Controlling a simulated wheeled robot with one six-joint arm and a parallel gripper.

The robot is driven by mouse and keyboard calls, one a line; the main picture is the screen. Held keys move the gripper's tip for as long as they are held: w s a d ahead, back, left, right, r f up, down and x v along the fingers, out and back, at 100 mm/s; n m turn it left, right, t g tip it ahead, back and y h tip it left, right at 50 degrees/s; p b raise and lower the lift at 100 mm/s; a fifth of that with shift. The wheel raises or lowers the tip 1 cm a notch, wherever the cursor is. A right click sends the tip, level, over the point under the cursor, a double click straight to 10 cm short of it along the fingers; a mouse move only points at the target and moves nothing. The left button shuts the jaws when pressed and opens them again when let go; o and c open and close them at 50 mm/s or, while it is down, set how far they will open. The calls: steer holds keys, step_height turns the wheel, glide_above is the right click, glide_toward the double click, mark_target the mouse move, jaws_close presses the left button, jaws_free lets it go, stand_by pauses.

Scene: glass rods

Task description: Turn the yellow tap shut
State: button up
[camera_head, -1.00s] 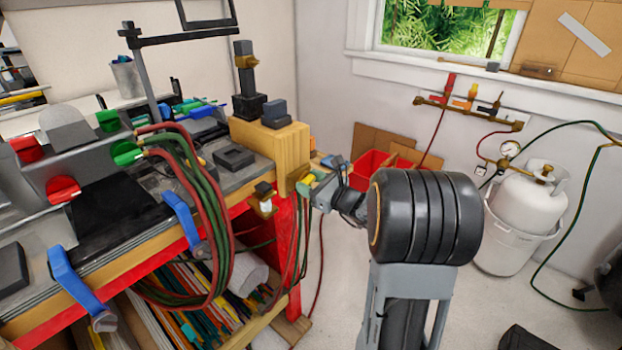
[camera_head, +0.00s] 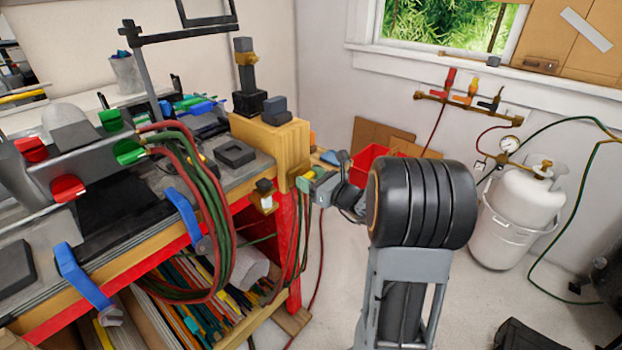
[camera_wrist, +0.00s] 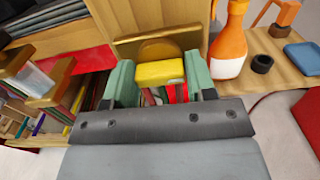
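The yellow tap handle (camera_wrist: 160,73) shows as a yellow block in front of a round brass-coloured part at the wooden bench end in the wrist view. My gripper (camera_wrist: 160,80) has one green finger on each side of it, with no clear gap between the handle and either finger. In the head view my gripper (camera_head: 312,183) is at the right end of the bench, by the wooden block. There the handle is small and partly hidden by the fingers, so its angle is hard to read.
An orange bottle (camera_wrist: 229,40), a black ring (camera_wrist: 262,64) and a blue block (camera_wrist: 302,57) stand right of my gripper. Hoses (camera_head: 205,215) hang from the bench front. A wall pipe (camera_head: 470,108) carries red, orange and black taps. A white gas cylinder (camera_head: 522,205) stands at right.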

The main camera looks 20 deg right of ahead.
steer(key=o, duration=0.4)
steer(key=v, duration=1.3)
steer(key=shift+s+d, duration=0.1)
steer(key=shift+s, duration=0.25)
